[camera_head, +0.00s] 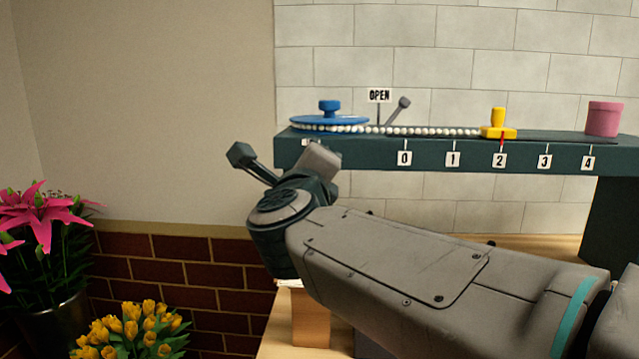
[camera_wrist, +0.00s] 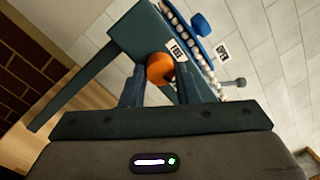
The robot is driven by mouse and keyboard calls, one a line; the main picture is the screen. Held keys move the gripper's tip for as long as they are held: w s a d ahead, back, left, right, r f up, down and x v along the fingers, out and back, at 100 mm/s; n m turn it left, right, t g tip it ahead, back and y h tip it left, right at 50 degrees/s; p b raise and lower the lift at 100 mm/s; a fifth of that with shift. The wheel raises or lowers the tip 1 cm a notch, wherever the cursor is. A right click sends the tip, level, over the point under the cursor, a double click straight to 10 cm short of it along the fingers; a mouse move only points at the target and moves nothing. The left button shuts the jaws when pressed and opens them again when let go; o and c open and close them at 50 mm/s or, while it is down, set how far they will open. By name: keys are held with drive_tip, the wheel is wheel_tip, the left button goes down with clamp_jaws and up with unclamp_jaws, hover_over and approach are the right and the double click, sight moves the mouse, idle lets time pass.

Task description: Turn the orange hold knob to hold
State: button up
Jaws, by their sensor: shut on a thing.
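The orange hold knob (camera_wrist: 160,67) shows in the wrist view on the front of the dark green bench (camera_wrist: 140,35). My gripper (camera_wrist: 160,80) is shut on it, one finger on each side. A small white label (camera_wrist: 177,50) sits beside the knob, its text too small to read for sure. In the head view my wrist and forearm hide the knob and the fingers, below the left end of the bench (camera_head: 350,153).
On the bench are a blue wheel (camera_head: 330,119) with white beads, a grey lever (camera_head: 398,111) by an OPEN sign (camera_head: 379,96), a yellow slider (camera_head: 498,126) at 2 and a pink pot (camera_head: 604,118). Pink lilies (camera_head: 40,215) and yellow tulips (camera_head: 130,330) stand at left.

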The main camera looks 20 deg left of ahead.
drive_tip(key=shift+f+m+b, duration=0.1)
drive_tip(key=shift+m+b, duration=0.75)
drive_tip(key=shift+m, duration=0.45)
drive_tip(key=shift+h, duration=0.3)
drive_tip(key=o, duration=1)
drive_tip(key=v, duration=1.4)
drive_tip(key=shift+f, duration=0.1)
